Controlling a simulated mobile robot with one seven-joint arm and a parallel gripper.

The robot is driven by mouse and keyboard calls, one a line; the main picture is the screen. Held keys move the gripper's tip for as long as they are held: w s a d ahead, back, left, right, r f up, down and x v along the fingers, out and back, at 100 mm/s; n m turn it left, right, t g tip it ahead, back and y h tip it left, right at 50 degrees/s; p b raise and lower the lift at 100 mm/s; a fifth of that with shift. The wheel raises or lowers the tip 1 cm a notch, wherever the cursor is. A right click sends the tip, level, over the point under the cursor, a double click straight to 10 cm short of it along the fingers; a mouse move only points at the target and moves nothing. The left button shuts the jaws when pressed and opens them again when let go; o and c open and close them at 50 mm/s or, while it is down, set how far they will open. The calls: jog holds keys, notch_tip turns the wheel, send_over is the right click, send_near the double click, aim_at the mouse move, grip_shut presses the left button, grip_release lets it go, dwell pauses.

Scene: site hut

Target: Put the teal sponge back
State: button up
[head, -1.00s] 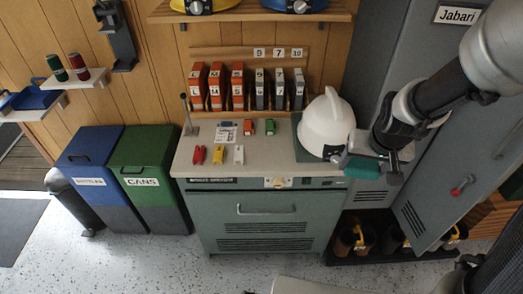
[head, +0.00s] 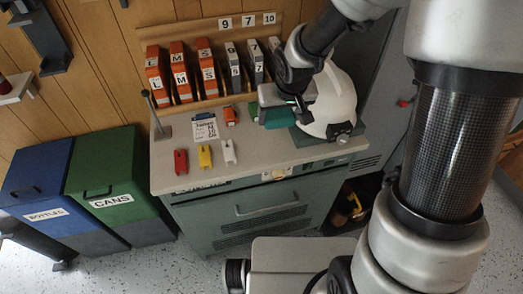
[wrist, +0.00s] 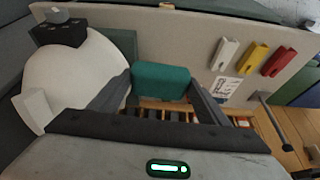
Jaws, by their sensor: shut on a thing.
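The teal sponge (head: 279,117) is held in my gripper (head: 270,104), above the worktop just left of the white helmet (head: 332,103). In the wrist view the sponge (wrist: 160,82) spans the space between the two dark fingers, with the helmet (wrist: 72,78) close on the left. My gripper is shut on the sponge. In the head view the fingers and the wrist cover part of the sponge. I cannot tell how high it is above the worktop.
The worktop (head: 245,169) bears red (head: 180,162), yellow (head: 205,156) and white (head: 228,152) clips, a printed card (head: 205,127) and a short post (head: 155,115). Orange (head: 181,73) and grey upright files stand behind. Blue (head: 35,187) and green (head: 110,180) bins stand left.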

aim_at(267, 117)
jog(key=shift+n, duration=0.4)
jog(key=a+f, duration=0.1)
jog(key=a, duration=0.1)
jog(key=w+a+f+b, duration=0.1)
jog(key=shift+a+f, duration=0.35)
jog(key=shift+f, duration=0.05)
notch_tip(267, 117, down, 5)
jog(key=shift+a+f+b, duration=0.1)
jog(key=shift+f+b, duration=0.05)
jog(key=shift+b, duration=0.3)
jog(key=shift+f+b, duration=0.35)
jog(key=shift+f, duration=1.6)
jog(key=shift+f, duration=0.1)
jog(key=shift+f, duration=0.15)
jog(key=o, duration=0.9)
